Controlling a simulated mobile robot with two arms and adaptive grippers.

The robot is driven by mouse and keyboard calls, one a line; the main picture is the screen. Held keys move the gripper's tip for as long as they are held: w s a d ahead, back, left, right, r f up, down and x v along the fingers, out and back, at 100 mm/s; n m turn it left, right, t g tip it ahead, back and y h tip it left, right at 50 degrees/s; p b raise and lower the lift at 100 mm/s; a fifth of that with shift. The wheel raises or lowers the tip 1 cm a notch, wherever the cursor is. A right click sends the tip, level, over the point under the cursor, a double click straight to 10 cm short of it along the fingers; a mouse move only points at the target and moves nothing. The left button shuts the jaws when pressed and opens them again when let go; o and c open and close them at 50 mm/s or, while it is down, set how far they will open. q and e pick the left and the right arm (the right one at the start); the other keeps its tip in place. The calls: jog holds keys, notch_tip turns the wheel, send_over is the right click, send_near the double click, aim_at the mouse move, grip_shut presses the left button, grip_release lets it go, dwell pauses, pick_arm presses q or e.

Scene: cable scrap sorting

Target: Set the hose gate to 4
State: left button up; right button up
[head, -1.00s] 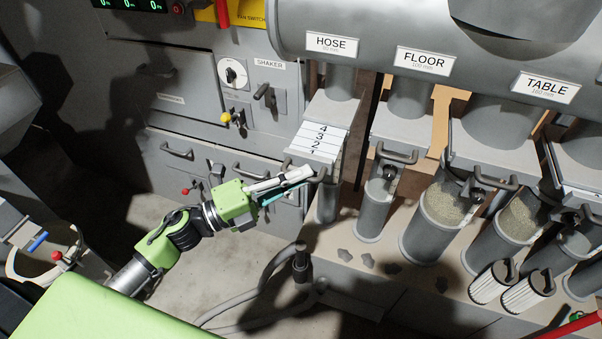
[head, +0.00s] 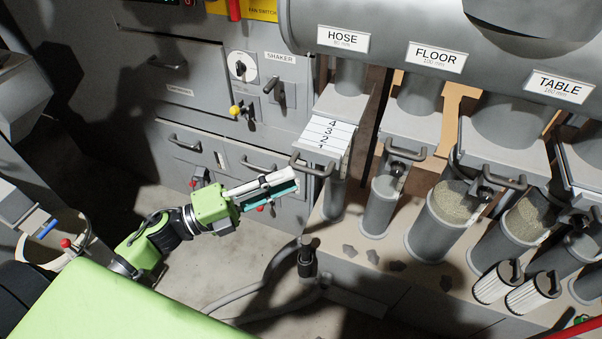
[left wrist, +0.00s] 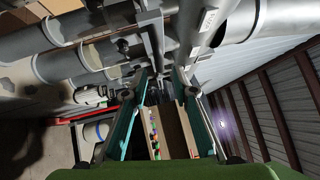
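The hose gate's slide plate (head: 327,136) sits under the HOSE label (head: 342,39) in the head view. It is pulled out from its grey housing (head: 342,103), with 4, 3, 2 and 1 all showing; 4 is nearest the housing and 1 nearest the handle. The dark bar handle (head: 312,167) is at the plate's near end. My left gripper (head: 296,182) is just below and left of the handle and looks apart from it. In the left wrist view its teal-padded fingers (left wrist: 163,77) stand apart with nothing gripped between them. My right gripper is not in view.
The FLOOR gate (head: 405,150) and TABLE gate (head: 494,180) with their handles stand to the right, above grey cylinders. A cabinet with drawer handles (head: 185,143) is behind my left gripper. A hose (head: 270,275) lies on the floor below. Open floor lies left of it.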

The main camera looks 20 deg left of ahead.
pick_arm(q)
jog(key=r+v, duration=0.1)
jog(key=v, duration=0.5)
jog(key=shift+s+f, duration=0.15)
jog(key=shift+f, duration=0.35)
jog(key=shift+a, duration=0.15)
